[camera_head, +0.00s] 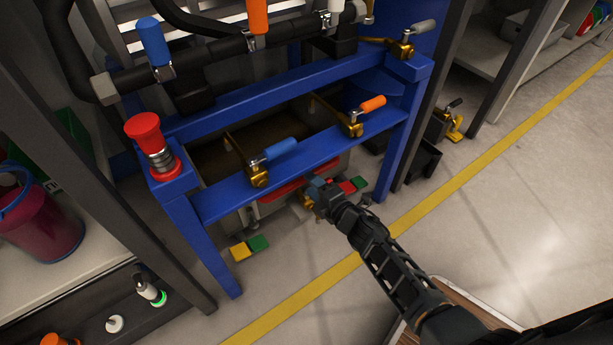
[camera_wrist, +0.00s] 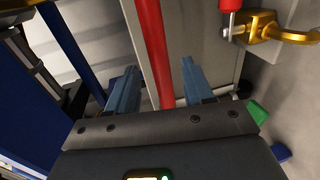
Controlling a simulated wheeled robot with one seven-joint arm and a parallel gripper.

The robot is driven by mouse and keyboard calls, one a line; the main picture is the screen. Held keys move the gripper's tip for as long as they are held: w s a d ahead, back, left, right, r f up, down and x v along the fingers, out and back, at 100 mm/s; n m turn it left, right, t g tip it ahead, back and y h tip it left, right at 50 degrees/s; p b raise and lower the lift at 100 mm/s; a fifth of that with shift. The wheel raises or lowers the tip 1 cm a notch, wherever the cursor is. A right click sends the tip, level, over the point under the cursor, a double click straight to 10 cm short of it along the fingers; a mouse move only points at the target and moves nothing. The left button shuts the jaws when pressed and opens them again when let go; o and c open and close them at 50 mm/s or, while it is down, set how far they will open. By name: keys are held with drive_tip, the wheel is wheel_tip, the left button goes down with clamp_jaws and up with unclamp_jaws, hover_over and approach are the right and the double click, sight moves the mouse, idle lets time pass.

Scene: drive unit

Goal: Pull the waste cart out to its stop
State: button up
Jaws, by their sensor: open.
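The waste cart (camera_head: 268,206) is a grey bin standing low inside the blue frame, with a dark interior. A red handle bar (camera_head: 284,191) runs across its front. My gripper (camera_head: 314,186) is at the front of the cart, by the right part of the handle. In the wrist view my gripper (camera_wrist: 160,66) is open, and the red bar (camera_wrist: 153,50) runs between its two blue-grey fingers, apart from both as far as I can see. The cart's grey front panel (camera_wrist: 208,55) lies behind the bar. The head view partly hides the handle behind my gripper.
A blue crossbar (camera_head: 325,150) with lever valves sits above the cart. A gold latch (camera_wrist: 262,28) is beside the handle. Green and yellow blocks (camera_head: 250,247) lie on the floor at the left. Floor (camera_head: 300,250) in front is clear to the yellow line (camera_head: 345,265).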

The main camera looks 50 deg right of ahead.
drive_tip(key=b+x, duration=0.1)
drive_tip(key=x, duration=0.4)
drive_tip(key=shift+f+b, duration=0.1)
drive_tip(key=shift+b, duration=0.25)
drive_tip(key=shift+w+d, duration=0.1)
drive_tip(key=shift+w, duration=0.55)
drive_tip(key=shift+c, duration=0.5)
clamp_jaws()
